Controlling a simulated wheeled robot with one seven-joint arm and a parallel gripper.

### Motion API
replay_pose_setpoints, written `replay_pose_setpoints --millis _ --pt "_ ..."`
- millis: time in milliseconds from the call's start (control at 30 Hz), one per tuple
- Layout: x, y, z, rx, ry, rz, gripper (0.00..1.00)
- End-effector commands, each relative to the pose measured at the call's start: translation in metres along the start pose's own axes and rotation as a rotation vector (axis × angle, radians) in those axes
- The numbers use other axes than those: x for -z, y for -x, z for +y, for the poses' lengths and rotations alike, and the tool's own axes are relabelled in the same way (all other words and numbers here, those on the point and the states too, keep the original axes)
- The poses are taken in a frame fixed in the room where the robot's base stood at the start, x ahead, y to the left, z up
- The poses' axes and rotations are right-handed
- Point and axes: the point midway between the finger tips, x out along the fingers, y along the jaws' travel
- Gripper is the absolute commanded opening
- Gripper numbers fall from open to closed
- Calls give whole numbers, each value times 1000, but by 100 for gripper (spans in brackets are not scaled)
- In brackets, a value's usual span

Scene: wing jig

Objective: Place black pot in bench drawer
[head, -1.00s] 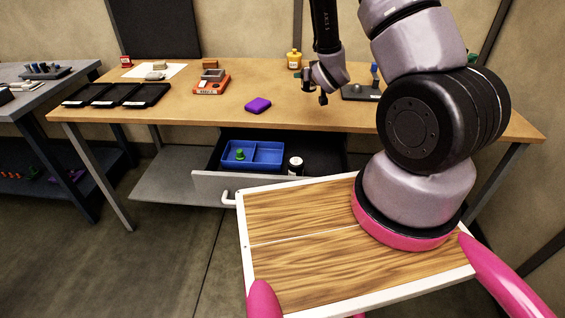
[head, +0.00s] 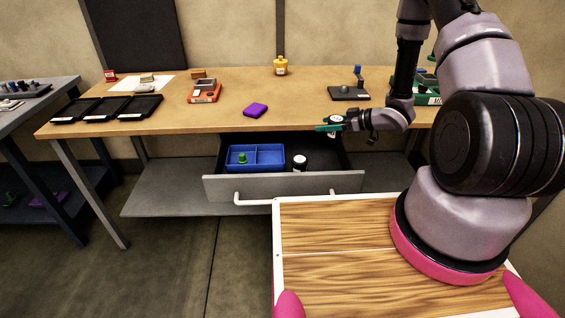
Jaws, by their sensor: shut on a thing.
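A black pot (head: 299,162) with a white label stands upright in the open bench drawer (head: 284,187), just right of a blue two-part tray (head: 272,157). My gripper (head: 336,123) is above the drawer's right part, near the bench's front edge. It is shut on a small green thing (head: 325,128). A white round face shows beside the green part; whether both are one thing I cannot tell. The gripper is apart from the black pot, up and to its right.
The blue tray holds a small green piece (head: 241,158) at its left. On the bench (head: 200,121) are a purple block (head: 255,110), black trays (head: 140,107), an orange device (head: 205,93), a yellow bottle (head: 281,66) and a black stand (head: 349,93). The drawer's back right looks bare.

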Motion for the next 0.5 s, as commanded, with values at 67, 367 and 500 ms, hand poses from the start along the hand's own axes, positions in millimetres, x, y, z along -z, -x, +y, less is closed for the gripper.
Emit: replay_pose_setpoints --millis 67,367,500 --pt "-8 5 -15 100 41 1 9" --pt "-28 15 -47 297 121 -1 9" --pt "-52 6 -48 306 122 -3 9"
